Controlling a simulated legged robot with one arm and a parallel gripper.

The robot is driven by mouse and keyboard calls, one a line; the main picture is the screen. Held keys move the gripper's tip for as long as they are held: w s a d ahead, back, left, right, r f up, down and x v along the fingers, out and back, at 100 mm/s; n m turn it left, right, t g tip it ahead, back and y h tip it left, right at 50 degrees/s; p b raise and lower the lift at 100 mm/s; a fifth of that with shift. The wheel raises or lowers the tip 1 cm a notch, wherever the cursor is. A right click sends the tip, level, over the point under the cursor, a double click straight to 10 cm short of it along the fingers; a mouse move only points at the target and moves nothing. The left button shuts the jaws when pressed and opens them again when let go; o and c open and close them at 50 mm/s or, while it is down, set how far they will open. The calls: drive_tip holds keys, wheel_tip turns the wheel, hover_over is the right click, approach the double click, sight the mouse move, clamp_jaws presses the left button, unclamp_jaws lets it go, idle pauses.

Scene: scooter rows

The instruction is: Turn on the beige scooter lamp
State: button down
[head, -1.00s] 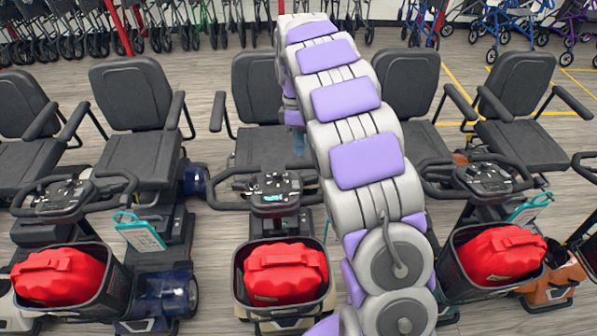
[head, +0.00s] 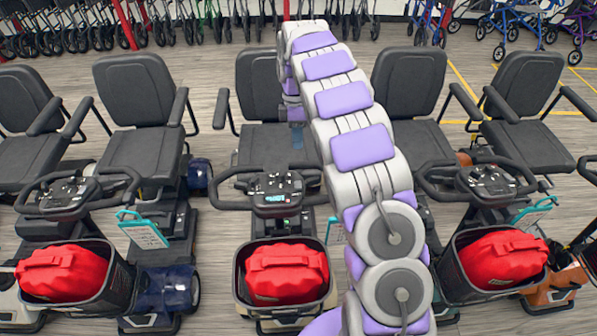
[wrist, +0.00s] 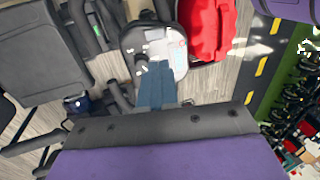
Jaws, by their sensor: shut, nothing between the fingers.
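The middle scooter in the head view has a beige body, of which only a small part shows under its basket (head: 285,320). Its control console (head: 271,190) has a small lit teal display (head: 270,199). My gripper (head: 297,136) is behind and above the console, toward the seat, and is partly hidden by my arm. In the wrist view the shut blue-grey fingers (wrist: 155,86) point toward the pale console (wrist: 154,45) and overlap its lower edge in the picture. I cannot tell whether they touch it. No lamp is clearly visible.
A red bag (head: 286,273) lies in the middle scooter's basket. A blue scooter (head: 165,292) stands to the left and an orange one (head: 560,275) to the right. The black seat (head: 262,85) is close to my gripper. Walkers stand along the back.

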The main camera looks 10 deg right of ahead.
sight(298, 187)
drive_tip(key=b+x, duration=0.3)
drive_tip(key=x, duration=1.1)
drive_tip(key=shift+s+a+f+t, duration=0.1)
drive_tip(key=shift+s+f+t, duration=0.1)
drive_tip(key=shift+s+t, duration=0.15)
drive_tip(key=shift+w+f, duration=0.1)
drive_tip(key=shift+f, duration=0.05)
